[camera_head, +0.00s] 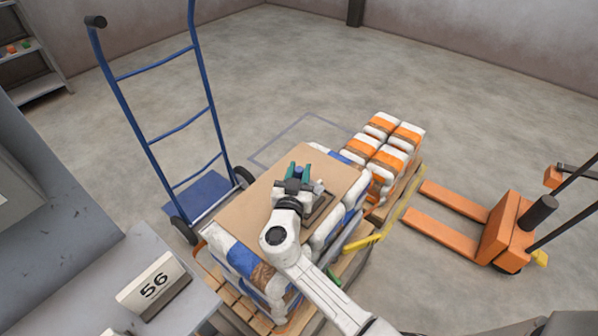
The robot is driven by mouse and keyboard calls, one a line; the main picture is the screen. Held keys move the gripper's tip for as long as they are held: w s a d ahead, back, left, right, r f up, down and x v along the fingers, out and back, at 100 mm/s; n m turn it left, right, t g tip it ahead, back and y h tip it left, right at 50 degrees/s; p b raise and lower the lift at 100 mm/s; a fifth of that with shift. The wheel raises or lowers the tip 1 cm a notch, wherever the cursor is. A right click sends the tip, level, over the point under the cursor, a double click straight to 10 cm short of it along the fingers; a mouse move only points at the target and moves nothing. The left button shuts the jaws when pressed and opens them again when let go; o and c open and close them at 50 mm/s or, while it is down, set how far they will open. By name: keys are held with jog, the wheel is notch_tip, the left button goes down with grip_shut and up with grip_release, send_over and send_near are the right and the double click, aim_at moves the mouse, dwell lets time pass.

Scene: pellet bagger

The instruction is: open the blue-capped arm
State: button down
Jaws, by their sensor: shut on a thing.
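My gripper (299,173), with green fingertips, is low over the brown cardboard sheet (247,212) on top of a pallet stack. It is shut on a small piece with a bit of blue between the fingers, which looks like the blue-capped arm (300,173). My gripper and wrist hide most of this piece, and I cannot tell how far the arm is swung open. A dark brown flat part (319,209) lies on the cardboard just right of my wrist.
White, blue and brown bags (245,262) fill the stack under the cardboard. A blue hand truck (208,118) stands left behind it. Orange-and-white bags (385,155) and an orange pallet jack (503,230) are to the right. The floor behind is clear.

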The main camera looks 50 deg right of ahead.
jog(key=shift+w, duration=0.1)
jog(key=w+n+g+y, duration=0.1)
jog(key=w+n, duration=0.1)
jog(key=w+f+n+g+b, duration=0.1)
jog(key=w+n, duration=0.1)
jog(key=w+f+n+g+y, duration=0.1)
jog(key=w+n, duration=0.1)
jog(key=w, duration=0.1)
jog(key=shift+a+y, duration=0.15)
jog(key=shift+y, duration=0.15)
jog(key=shift+w+f+n+g+b, duration=0.8)
jog(key=shift+w+f+n+b, duration=0.15)
jog(key=shift+n+b, duration=0.2)
jog(key=shift+w+f+b, duration=0.35)
jog(key=shift+f+b, duration=0.1)
jog(key=shift+b, duration=0.3)
jog(key=shift+f, duration=0.1)
